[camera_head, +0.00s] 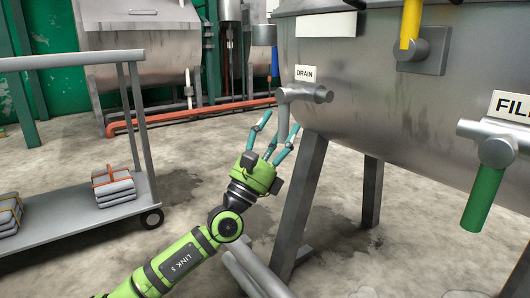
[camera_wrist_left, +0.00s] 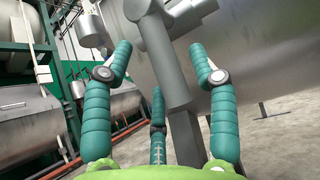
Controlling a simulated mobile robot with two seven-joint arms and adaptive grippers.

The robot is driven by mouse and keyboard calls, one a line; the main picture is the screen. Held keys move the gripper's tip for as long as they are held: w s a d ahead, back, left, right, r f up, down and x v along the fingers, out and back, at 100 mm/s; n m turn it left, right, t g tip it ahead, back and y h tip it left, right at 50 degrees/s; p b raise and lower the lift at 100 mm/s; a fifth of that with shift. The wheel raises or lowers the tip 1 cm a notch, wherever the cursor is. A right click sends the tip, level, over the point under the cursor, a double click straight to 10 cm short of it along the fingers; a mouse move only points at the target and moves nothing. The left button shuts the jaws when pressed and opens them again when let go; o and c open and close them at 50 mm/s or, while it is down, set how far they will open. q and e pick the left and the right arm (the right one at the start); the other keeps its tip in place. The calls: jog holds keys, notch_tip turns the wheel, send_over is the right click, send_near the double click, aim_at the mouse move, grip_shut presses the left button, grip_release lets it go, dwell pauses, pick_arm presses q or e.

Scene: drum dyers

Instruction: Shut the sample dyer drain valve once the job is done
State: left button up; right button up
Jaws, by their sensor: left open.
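The drain valve (camera_head: 305,93) is a grey pipe fitting on the side of the metal drum, under a white DRAIN label (camera_head: 305,73). Its grey handle (camera_head: 283,119) hangs down. My left gripper (camera_head: 279,124) is open just below the valve, its teal fingers pointing up around the handle's lower part. In the left wrist view the handle (camera_wrist_left: 170,85) runs down between the spread fingers of the left gripper (camera_wrist_left: 160,55), with the valve body (camera_wrist_left: 152,10) above. I cannot tell whether any finger touches it. My right gripper is not in view.
The drum (camera_head: 370,110) stands on grey legs (camera_head: 300,200) close to my left arm. A fill valve with a green handle (camera_head: 484,198) is at right, a yellow handle (camera_head: 411,22) above. A cart (camera_head: 70,210) with strapped bundles stands at left. Another dyer (camera_head: 150,45) is behind.

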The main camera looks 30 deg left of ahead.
pick_arm(q)
jog(key=v, duration=1.1)
jog(key=shift+r, duration=0.1)
